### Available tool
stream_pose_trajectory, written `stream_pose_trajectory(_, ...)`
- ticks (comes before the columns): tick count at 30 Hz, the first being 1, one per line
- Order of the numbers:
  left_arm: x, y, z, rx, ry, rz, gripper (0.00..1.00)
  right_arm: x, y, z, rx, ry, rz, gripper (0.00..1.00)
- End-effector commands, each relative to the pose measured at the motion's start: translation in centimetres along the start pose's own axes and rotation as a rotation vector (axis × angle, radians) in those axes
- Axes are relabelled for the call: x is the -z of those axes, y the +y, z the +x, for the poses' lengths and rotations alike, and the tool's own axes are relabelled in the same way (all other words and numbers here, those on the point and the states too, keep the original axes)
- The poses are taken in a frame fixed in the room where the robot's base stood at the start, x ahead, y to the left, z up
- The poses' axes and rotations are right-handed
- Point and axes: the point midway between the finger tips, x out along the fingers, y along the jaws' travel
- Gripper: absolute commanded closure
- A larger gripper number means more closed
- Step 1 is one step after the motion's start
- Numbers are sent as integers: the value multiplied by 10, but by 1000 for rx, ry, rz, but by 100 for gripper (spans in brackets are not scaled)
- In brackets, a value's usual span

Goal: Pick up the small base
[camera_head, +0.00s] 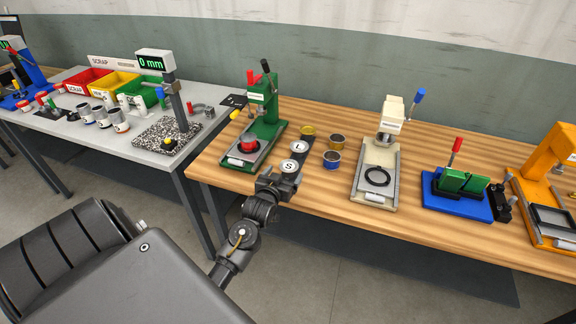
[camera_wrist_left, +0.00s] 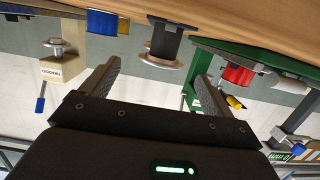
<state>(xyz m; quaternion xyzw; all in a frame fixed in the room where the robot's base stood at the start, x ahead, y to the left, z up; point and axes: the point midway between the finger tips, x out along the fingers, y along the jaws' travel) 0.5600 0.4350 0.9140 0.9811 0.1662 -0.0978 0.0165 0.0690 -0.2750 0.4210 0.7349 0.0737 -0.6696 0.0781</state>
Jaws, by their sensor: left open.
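A pale round disc marked S (camera_head: 289,165) sits on top of a dark stand near the front edge of the wooden bench. A similar disc marked L (camera_head: 299,147) stands just behind it. My left gripper (camera_head: 284,179) is at the front of the S disc. In the left wrist view, which is upside down, the gripper (camera_wrist_left: 159,72) is open, with a finger to each side of a dark post with metal discs (camera_wrist_left: 164,60). No contact shows there. The two stands overlap in that view. My right gripper is out of view.
A green press (camera_head: 266,110) stands to the left of the stands. Blue-sided (camera_head: 332,160) and yellow (camera_head: 307,131) round tins sit to their right and behind. A cream press (camera_head: 385,150) stands farther right. A grey table (camera_head: 105,135) is at left.

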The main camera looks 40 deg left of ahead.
Motion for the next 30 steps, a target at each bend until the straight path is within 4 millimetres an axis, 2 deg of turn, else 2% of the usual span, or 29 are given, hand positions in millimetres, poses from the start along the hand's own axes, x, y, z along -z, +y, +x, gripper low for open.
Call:
stream_pose_trajectory(4,6,-3,22,1,-1,0,13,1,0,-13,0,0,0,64)
stream_pose_trajectory(9,3,-3,41,0,0,-1,13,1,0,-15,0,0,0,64)
stream_pose_trajectory(18,2,-2,44,-1,0,-1,14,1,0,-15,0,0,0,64)
stream_pose_trajectory(28,2,-2,44,0,0,-1,57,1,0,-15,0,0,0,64)
stream_pose_trajectory(30,2,-2,44,0,0,-1,60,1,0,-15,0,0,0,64)
